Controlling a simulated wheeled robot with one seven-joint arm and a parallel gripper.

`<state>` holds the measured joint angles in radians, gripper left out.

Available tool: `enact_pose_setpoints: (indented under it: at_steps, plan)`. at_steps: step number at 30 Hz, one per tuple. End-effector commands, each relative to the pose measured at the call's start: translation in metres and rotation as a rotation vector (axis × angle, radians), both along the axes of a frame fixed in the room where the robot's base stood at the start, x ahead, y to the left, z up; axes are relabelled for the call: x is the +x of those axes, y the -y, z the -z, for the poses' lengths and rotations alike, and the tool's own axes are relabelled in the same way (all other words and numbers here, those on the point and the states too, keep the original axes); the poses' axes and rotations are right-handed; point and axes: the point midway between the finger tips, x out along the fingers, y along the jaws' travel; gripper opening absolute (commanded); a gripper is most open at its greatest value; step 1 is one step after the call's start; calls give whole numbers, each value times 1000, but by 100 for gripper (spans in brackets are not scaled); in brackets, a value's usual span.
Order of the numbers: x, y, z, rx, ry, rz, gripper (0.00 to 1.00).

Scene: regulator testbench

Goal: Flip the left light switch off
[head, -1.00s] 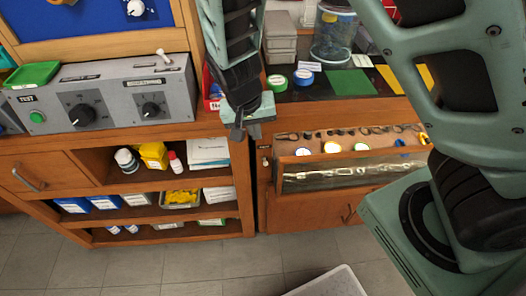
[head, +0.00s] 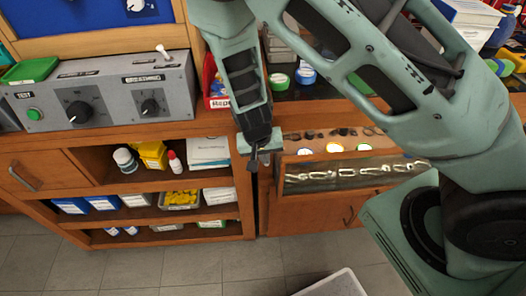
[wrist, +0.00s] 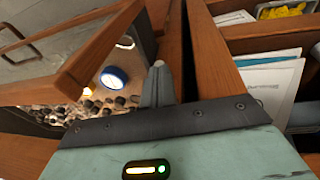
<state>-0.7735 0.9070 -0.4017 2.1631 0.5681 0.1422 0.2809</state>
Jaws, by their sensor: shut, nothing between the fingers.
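My gripper (head: 254,166) is shut and empty. It points down in front of the gap between the left wooden bench and the right cabinet, below the bench top. In the wrist view its closed grey fingertips (wrist: 158,75) are beside the open drawer and touch nothing that I can make out. No left light switch can be made out for certain. A white-tipped toggle lever (head: 162,50) stands up on top of the grey test box (head: 110,92), left of my arm and apart from my gripper.
The open drawer (head: 360,178) juts out right of my gripper. Shelves with bottles and a yellow-filled tray (head: 178,200) lie to the left. A green bin (head: 30,73) sits left of the box's top. A pale bin (head: 335,284) stands on the open floor.

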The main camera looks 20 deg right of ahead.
Motion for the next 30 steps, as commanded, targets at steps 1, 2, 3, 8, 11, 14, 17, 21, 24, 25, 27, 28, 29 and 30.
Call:
enact_pose_setpoints:
  at_steps: [1,2,3,8,11,14,17,21,24,25,27,28,29,30]
  plan:
    - [0,0,1,0,0,0,0]
    - [0,0,1,0,0,0,0]
    - [0,0,1,0,0,0,0]
    - [0,0,1,0,0,0,0]
    - [-1,0,1,0,-1,0,0]
    - [-6,-2,4,0,-1,-1,0]
    - [-6,-2,6,1,0,0,0]
    - [-6,-2,6,1,0,0,0]
    - [-6,-2,5,1,0,0,0]
    - [-6,-2,4,1,0,0,0]
    - [-6,-2,2,1,0,0,0]
    - [-6,-2,1,1,0,0,0]
    - [-6,-2,-1,1,0,0,0]
    - [-6,-2,-3,1,1,1,0]
